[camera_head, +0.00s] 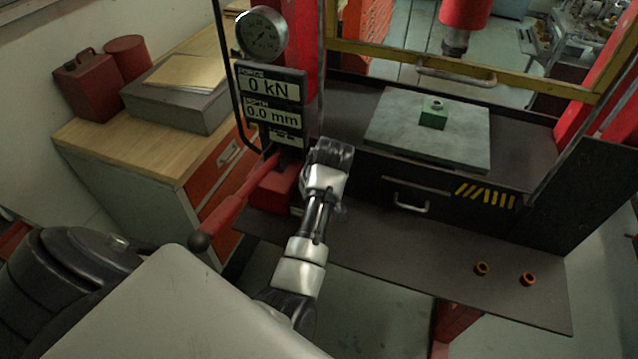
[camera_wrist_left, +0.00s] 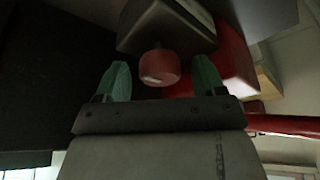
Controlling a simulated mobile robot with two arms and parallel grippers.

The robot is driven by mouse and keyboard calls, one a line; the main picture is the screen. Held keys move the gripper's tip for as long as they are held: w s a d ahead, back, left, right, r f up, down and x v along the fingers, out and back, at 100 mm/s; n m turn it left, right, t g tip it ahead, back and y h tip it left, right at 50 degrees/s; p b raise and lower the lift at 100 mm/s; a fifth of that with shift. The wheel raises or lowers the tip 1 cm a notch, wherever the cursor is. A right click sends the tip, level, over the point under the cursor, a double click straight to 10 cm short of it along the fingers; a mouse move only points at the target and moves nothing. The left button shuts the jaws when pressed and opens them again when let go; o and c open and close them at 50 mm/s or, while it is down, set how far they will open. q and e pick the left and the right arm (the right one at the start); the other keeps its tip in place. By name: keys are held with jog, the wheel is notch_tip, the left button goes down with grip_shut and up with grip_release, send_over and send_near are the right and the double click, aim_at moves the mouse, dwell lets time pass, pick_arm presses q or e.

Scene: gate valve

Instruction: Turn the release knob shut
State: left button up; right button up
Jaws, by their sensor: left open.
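The release knob (camera_wrist_left: 160,67) is a short red cylinder with a small pale mark, on the dark pump block (camera_wrist_left: 165,25) in the left wrist view. My left gripper (camera_wrist_left: 161,76) is open, with one greenish finger on each side of the knob and a visible gap to it. I cannot tell how deep the knob sits between the fingers. In the head view my left gripper (camera_head: 334,152) is beside the red pump (camera_head: 272,185) below the display, and it hides the knob. My right gripper is not in view.
The red pump lever (camera_head: 235,205) with a black ball end slopes down to the left. A display (camera_head: 270,105) reads 0 kN and 0.0 mm, below a round gauge (camera_head: 262,34). A green block (camera_head: 433,115) sits on a grey plate (camera_head: 395,125).

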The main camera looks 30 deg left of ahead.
pick_arm(q)
jog(key=c, duration=0.9)
jog(key=shift+c, duration=0.2)
jog(key=shift+a, duration=0.1)
jog(key=m+t+h, duration=0.1)
jog(key=m, duration=0.3)
jog(key=m+t+h, duration=0.1)
jog(key=m, duration=0.2)
jog(key=shift+a+m, duration=0.15)
jog(key=shift+m, duration=0.15)
jog(key=m+h, duration=0.1)
jog(key=m, duration=0.2)
jog(key=shift+m+h, duration=0.3)
jog(key=shift+h, duration=0.1)
jog(key=shift+a+m+h, duration=0.1)
jog(key=shift+m+h, duration=0.6)
jog(key=shift+m, duration=1)
